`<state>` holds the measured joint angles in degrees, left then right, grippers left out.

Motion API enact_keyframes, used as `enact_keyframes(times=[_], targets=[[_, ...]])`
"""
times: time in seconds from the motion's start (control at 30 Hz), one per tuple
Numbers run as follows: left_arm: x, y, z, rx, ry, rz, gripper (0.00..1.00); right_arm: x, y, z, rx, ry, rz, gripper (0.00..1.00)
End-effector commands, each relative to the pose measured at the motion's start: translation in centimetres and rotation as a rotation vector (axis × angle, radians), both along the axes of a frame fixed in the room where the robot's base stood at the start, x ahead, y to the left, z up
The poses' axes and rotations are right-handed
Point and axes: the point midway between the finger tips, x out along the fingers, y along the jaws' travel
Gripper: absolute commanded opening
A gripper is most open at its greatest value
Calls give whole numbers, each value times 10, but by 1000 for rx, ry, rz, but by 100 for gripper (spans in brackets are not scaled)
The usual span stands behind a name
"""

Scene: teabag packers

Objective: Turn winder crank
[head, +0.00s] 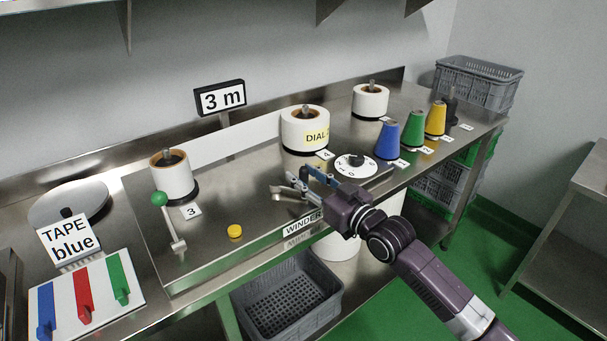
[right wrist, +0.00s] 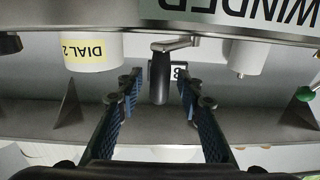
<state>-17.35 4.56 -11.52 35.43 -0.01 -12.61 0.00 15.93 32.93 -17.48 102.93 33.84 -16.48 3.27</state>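The winder crank shows in the right wrist view as a metal arm (right wrist: 176,44) with a dark grey handle (right wrist: 160,82). The handle lies between the blue-padded fingers of my right gripper (right wrist: 161,76), with a gap visible on both sides. In the head view my right gripper (head: 307,178) is over the bench behind the WINDER label (head: 303,224). There the crank's metal arm (head: 290,194) shows just left of the fingers, and its handle is mostly hidden by the gripper. My left gripper is in neither view.
A lever with a green knob (head: 159,200) and a yellow button (head: 235,231) stand left of the gripper. A white dial (head: 356,165) is close on its right. Blue (head: 389,140), green (head: 414,130) and yellow (head: 436,119) cones stand farther right. White spools line the back.

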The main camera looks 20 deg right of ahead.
Motion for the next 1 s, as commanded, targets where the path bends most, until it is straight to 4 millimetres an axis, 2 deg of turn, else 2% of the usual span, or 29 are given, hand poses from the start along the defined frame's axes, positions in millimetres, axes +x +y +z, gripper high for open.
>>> enact_keyframes(times=[0.33,0.63,1.0], targets=[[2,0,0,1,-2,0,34,4,1,0,0,0,0,33],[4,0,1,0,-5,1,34,4,1,0,0,0,0,0],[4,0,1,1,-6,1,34,4,1,0,1,0,-1,0]])
